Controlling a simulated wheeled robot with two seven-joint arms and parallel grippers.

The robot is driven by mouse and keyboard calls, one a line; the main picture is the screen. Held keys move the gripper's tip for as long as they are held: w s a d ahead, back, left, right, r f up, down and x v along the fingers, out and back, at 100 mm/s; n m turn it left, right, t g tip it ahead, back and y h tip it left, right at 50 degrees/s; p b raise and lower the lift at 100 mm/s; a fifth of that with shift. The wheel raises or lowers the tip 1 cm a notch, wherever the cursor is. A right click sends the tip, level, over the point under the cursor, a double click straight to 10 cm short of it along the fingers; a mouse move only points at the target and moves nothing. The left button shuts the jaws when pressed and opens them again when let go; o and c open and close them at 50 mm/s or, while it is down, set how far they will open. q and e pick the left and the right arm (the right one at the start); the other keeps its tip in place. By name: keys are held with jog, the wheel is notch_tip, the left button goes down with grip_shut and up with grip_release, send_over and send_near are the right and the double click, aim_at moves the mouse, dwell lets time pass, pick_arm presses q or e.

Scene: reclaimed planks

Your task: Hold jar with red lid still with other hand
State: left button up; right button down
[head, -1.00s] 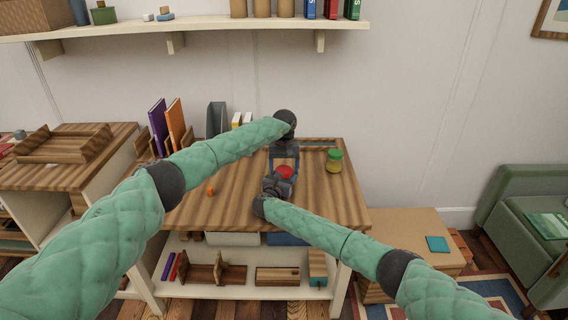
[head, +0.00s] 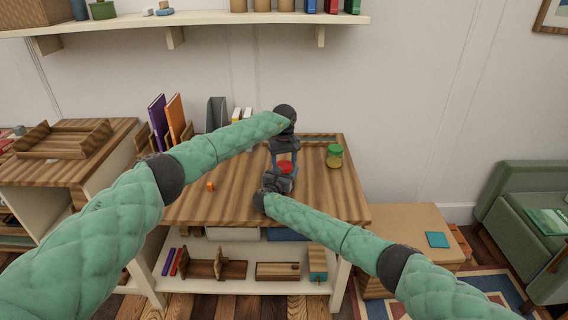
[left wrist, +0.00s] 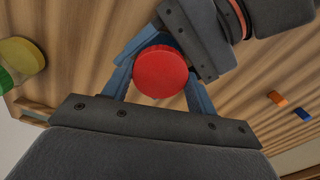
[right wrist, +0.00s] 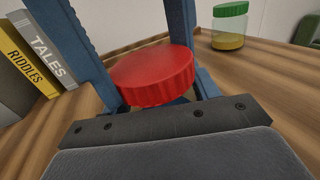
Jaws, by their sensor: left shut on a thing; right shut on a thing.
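The jar with the red lid (head: 285,167) stands on the wooden tabletop, and its body is mostly hidden by my grippers. Its red lid fills the middle of the left wrist view (left wrist: 160,72) and of the right wrist view (right wrist: 152,76). My left gripper (head: 284,160) reaches in from the far side, its blue fingers shut on the jar on both sides. My right gripper (head: 283,172) comes from the near side and is also shut on the jar. I cannot tell exactly where each finger touches below the lid.
A green-lidded jar (head: 334,157) with yellowish contents stands to the right. A small orange block (head: 210,186) lies to the left. Purple and orange books (head: 175,117) and a grey file holder (head: 216,114) stand at the back left. A wall shelf (head: 200,26) hangs above.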

pick_arm(q)
jog(key=shift+d, duration=0.1)
jog(key=o, duration=1)
jog(key=shift+o, duration=0.4)
jog(key=shift+r, duration=0.1)
